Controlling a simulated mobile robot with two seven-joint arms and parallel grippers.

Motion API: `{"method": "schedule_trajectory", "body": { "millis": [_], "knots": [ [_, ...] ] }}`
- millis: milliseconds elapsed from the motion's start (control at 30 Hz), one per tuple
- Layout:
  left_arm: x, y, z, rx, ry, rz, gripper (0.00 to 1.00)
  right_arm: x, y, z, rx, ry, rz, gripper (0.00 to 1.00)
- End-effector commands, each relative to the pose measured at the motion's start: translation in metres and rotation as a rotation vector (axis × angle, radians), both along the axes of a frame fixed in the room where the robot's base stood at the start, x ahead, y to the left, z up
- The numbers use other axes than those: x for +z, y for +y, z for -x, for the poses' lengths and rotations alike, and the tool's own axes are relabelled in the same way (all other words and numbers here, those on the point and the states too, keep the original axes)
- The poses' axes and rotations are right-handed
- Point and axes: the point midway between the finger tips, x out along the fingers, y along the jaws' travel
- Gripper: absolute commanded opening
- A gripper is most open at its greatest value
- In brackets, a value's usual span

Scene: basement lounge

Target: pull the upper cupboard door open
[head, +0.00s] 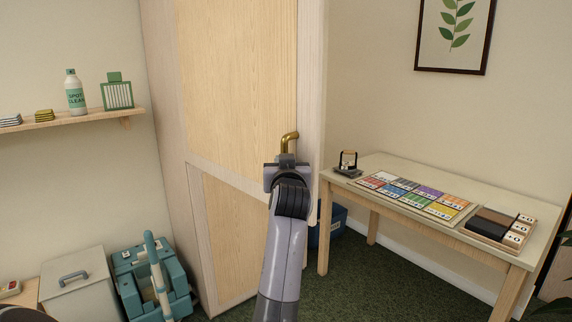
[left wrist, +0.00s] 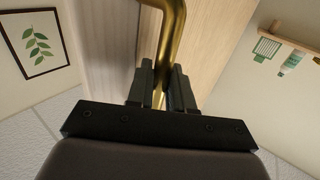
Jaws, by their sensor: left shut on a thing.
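The tall wooden cupboard fills the middle of the head view, with its upper door (head: 238,85) flush in the frame and looking shut. A brass handle (head: 289,140) sits near the door's right edge, low down. My left gripper (head: 286,160) is at the handle; in the left wrist view its two dark fingers (left wrist: 162,85) are shut on the brass handle (left wrist: 172,30), one on each side of the bar. The fingertips are partly hidden behind the gripper body in the head view.
A lower door (head: 230,235) is below. To the right stands a table (head: 400,163) with coloured cards (head: 415,193). A wall shelf (head: 70,120) is at left. A grey bin (head: 75,285) and teal machine (head: 150,275) stand on the floor at lower left.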

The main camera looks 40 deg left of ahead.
Motion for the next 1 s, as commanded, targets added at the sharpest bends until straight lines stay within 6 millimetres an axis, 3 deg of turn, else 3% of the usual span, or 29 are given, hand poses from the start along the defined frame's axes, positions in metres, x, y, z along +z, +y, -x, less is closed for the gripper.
{"method": "schedule_trajectory", "body": {
  "millis": [33, 67, 100, 633, 1000],
  "knots": [
    [0.008, 0.008, 0.005, 0.02, -0.014, -0.012, 0.0, 0.001, 0.0, 0.0, 0.0, 0.0, 0.0, 0.43],
    [0.008, 0.008, 0.005, 0.02, -0.014, -0.012, 0.27, 0.001, 0.0, 0.0, 0.0, 0.0, 0.0, 0.43],
    [0.008, 0.008, 0.006, 0.02, -0.014, -0.012, 0.4, 0.001, 0.0, 0.0, 0.0, 0.0, 0.0, 0.43],
    [0.001, 0.001, 0.005, 0.009, -0.004, -0.005, 0.41, -0.001, 0.0, 0.0, 0.0, -0.001, 0.0, 0.43],
    [0.001, -0.032, 0.036, 0.012, -0.006, -0.003, 0.41, -0.01, 0.0, 0.0, 0.0, -0.001, 0.0, 0.43]
  ]
}}
